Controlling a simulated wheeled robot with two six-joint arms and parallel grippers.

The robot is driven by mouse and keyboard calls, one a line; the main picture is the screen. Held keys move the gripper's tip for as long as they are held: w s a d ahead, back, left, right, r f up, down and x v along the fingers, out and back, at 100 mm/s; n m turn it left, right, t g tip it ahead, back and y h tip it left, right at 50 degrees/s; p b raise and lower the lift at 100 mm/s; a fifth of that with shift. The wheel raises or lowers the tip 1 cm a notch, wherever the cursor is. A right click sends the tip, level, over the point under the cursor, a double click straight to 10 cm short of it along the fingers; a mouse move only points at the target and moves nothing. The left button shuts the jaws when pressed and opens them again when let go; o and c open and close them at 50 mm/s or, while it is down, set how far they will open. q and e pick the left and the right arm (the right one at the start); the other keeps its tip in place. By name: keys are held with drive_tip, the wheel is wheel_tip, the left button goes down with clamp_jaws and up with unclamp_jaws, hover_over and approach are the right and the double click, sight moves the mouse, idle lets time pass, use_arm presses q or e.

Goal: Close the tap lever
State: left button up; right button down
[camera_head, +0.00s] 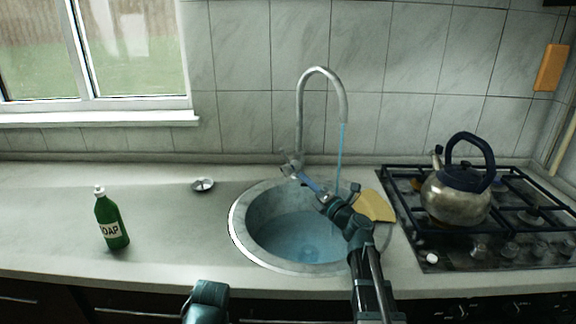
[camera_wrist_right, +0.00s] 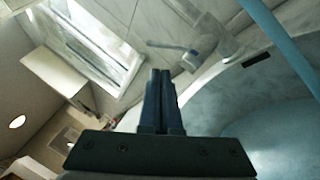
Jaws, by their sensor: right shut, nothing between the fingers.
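The grey metal tap (camera_head: 343,97) arches over the round sink, and a blue stream of water (camera_head: 340,160) runs from its spout; the stream also crosses the upper right of the right wrist view (camera_wrist_right: 283,45). The tap lever (camera_head: 287,164) is a small pale piece at the tap's base, partly hard to make out. My right gripper (camera_head: 300,177) is shut and empty, its fingertips close beside the lever; I cannot tell whether they touch. In the right wrist view its closed dark fingers (camera_wrist_right: 160,75) point towards the tap base. My left gripper is not visible.
The sink (camera_head: 238,236) holds water. A yellow sponge or cloth (camera_head: 376,206) lies on its right rim. A kettle (camera_head: 456,197) stands on the hob (camera_head: 430,262) at right. A green soap bottle (camera_head: 111,226) and a small metal drain piece (camera_head: 203,185) stand on the left counter.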

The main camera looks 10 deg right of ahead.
sight(286, 157)
drive_tip(key=shift+w+m, duration=0.1)
drive_tip(key=shift+m, duration=0.3)
drive_tip(key=p+x, duration=0.2)
drive_tip(key=x, duration=0.8)
drive_tip(key=shift+r, duration=0.1)
drive_tip(key=shift+w+d+r+p, duration=0.25)
drive_tip(key=shift+d+r+p, duration=0.1)
drive_tip(key=shift+r+p, duration=0.15)
idle(0.6)
drive_tip(key=shift+w+d+r+p, duration=0.4)
drive_tip(key=shift+w+d, duration=0.1)
drive_tip(key=shift+d, duration=0.15)
drive_tip(key=shift+w+d+r+p, duration=0.4)
drive_tip(key=shift+w+d, duration=0.1)
drive_tip(key=shift+d, duration=0.1)
drive_tip(key=shift+s, duration=0.1)
